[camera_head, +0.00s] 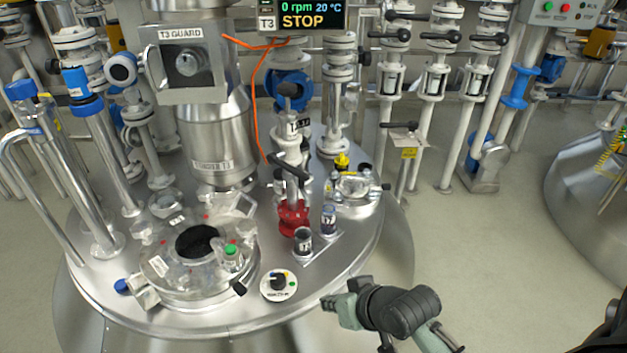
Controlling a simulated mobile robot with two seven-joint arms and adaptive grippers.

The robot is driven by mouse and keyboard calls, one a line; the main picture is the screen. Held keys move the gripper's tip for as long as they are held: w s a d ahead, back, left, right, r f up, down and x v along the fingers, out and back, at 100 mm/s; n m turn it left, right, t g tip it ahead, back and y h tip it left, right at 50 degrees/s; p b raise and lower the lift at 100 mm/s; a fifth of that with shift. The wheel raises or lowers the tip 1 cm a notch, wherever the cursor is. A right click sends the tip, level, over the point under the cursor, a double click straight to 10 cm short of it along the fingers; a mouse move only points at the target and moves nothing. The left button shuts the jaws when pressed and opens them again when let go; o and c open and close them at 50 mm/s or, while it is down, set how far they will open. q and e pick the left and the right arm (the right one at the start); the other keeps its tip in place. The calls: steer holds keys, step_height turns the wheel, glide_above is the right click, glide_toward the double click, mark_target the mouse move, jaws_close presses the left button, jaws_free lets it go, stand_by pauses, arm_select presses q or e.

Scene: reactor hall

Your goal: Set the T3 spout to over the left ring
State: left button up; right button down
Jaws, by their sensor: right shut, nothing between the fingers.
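The T3 sampling fitting (290,150) stands on the steel vessel lid, with a T3 tag, a black lever (288,168) and a red flange (293,218) at its base. The spout is hard to make out against this fitting. Two small dark-topped vials stand by the flange: a nearer left one (302,242) and a farther right one (328,220). Any rings around them are too small to tell apart. My right gripper (343,304) is shut and empty, in front of the lid's near right edge, apart from the fitting. My left gripper is out of view.
A round dial (278,285) with a black knob lies on the lid's near edge. An open manway (198,243) with clamps is to its left. The T3 guard box (190,62) rises behind, with an orange cable (256,100) hanging beside it. Right of the lid is open floor.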

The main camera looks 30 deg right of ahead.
steer(key=w+r+m+t+y, duration=0.1)
steer(key=w+r+m+t, duration=0.35)
steer(key=w, duration=0.35)
steer(key=m+t+h+p, duration=0.2)
steer(key=m+t, duration=0.2)
steer(key=m, duration=0.4)
glide_toward(300, 185)
step_height(300, 185, down, 3)
steer(key=s+a, duration=0.2)
steer(key=w+d+r+m+t+h, duration=0.1)
steer(key=d+r+m+h, duration=0.1)
steer(key=d+m+h, duration=0.3)
steer(key=w+d+y, duration=0.1)
steer(key=w+d, duration=0.2)
steer(key=w, duration=0.7)
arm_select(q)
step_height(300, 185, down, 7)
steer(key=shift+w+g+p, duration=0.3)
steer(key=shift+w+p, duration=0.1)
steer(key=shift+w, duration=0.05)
arm_select(e)
steer(key=a, duration=0.2)
steer(key=s+a+m, duration=0.1)
steer(key=shift+a+r, duration=0.15)
steer(key=shift+a, duration=0.25)
